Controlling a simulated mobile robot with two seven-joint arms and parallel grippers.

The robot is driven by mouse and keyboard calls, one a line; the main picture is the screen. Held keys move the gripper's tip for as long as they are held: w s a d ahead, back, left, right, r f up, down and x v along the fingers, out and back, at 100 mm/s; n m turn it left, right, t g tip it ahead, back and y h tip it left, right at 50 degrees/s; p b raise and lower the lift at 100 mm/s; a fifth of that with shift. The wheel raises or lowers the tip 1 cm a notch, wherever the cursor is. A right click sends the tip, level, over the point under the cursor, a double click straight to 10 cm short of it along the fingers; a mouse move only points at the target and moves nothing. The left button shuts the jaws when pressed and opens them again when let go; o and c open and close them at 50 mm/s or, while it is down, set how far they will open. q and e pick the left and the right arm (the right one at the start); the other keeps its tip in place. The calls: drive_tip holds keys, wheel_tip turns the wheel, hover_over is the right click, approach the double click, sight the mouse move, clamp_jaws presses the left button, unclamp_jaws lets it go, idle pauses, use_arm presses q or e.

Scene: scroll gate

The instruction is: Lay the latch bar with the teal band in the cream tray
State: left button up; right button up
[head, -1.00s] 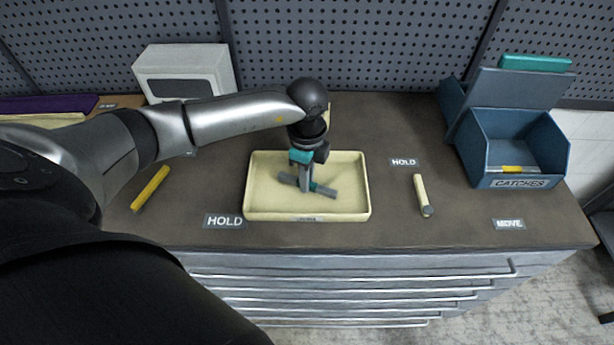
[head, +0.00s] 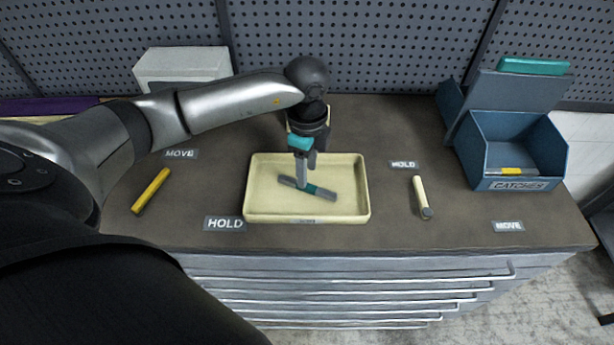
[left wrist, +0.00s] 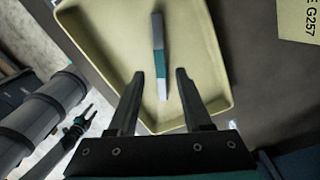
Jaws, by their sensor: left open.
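The latch bar (head: 322,192) is grey with a teal band and lies on the floor of the cream tray (head: 350,208). In the left wrist view the bar (left wrist: 158,40) lies in the tray (left wrist: 95,40), with its near end between and just beyond my open fingertips. My left gripper (head: 302,184) is over the tray and open, with nothing in its jaws; it also shows in the left wrist view (left wrist: 160,76). In the head view its fingers hide a little of the bar. My right gripper is not clearly seen in the head view.
A yellow bar (head: 151,191) lies left of the tray and a cream bar (head: 421,196) right of it. A blue catches bin (head: 515,184) stands at the right, a white box (head: 185,64) at the back left. HOLD and MOVE labels mark the worktop.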

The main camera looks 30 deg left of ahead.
use_arm(q)
wheel_tip(320, 180, up, 8)
drive_tip(key=shift+f, duration=0.1)
idle(1.0)
